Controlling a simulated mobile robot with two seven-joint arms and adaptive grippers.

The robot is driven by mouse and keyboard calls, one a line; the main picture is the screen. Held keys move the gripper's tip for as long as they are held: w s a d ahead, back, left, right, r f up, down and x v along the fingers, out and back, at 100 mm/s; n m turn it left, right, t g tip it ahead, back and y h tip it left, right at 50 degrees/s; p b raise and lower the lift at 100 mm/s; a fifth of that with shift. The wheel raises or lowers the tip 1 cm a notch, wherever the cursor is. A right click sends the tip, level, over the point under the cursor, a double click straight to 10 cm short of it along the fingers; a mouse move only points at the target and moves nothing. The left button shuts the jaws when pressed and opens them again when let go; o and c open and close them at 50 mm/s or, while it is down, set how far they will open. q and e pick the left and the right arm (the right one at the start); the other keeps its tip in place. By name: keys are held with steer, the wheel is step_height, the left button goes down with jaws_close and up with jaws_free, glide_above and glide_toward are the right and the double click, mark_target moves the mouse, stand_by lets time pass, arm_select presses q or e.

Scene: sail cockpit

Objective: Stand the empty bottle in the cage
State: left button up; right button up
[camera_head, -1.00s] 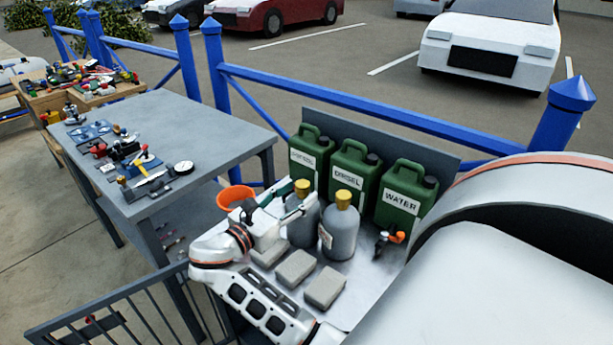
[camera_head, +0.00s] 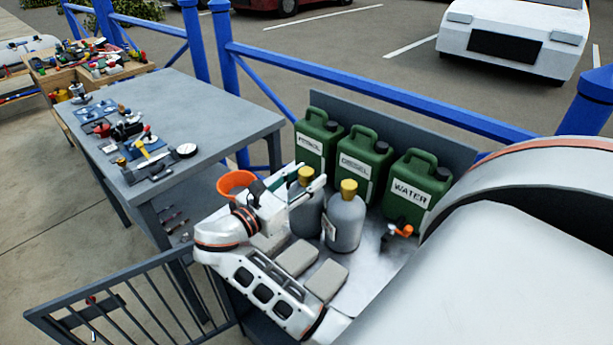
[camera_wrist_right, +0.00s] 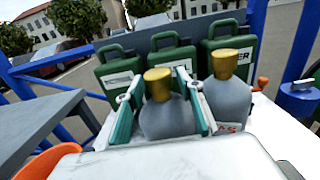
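Two grey bottles with yellow-gold caps stand side by side on a metal shelf: a left one (camera_head: 306,214) and a right one (camera_head: 345,224). Which is empty I cannot tell. My right gripper (camera_head: 304,176) is open, its green-padded fingers on either side of the left bottle's upper part. In the right wrist view the left bottle (camera_wrist_right: 165,112) stands between the fingers (camera_wrist_right: 160,100), with a gap at the left finger. The right bottle (camera_wrist_right: 228,95) is just outside the right finger. A dark barred metal panel (camera_head: 128,292) is at lower left, possibly part of the cage. My left gripper is out of view.
Green DIESEL and WATER canisters (camera_head: 413,190) stand behind the bottles. Grey blocks (camera_head: 296,257) lie in front. A grey table (camera_head: 205,120) with tools stands left; blue railing (camera_head: 390,105) runs behind.

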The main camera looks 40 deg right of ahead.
jaws_close()
steer(key=shift+r, duration=0.15)
